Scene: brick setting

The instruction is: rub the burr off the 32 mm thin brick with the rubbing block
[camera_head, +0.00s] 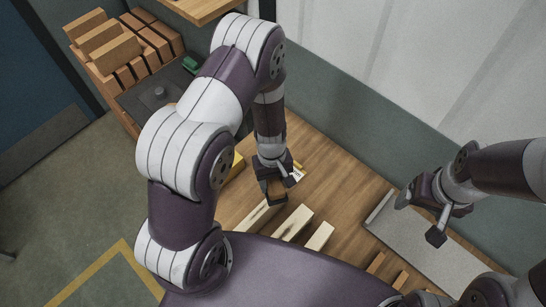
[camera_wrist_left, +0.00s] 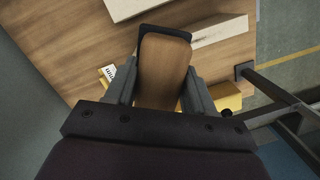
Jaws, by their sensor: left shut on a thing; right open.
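My left gripper (camera_head: 273,190) is shut on a brown wooden block with a dark edge, which looks like the rubbing block (camera_wrist_left: 164,72). It is over the wooden bench, close to the pale bricks. Three pale bricks lie side by side on the bench: a left one (camera_head: 262,216), a middle one (camera_head: 293,222) and a right one (camera_head: 320,237). Two pale bricks also show in the left wrist view (camera_wrist_left: 218,36). I cannot tell which is the 32 mm thin brick, and no burr is discernible. My right gripper (camera_head: 420,218) is open and empty above a grey board.
The grey board (camera_head: 440,262) lies at the right of the wooden bench (camera_head: 335,185). Small orange-brown strips (camera_head: 376,262) lie near the front. A yellow object (camera_wrist_left: 226,96) and a white label (camera_wrist_left: 107,73) are near my left gripper. Stacked bricks (camera_head: 115,48) stand far left.

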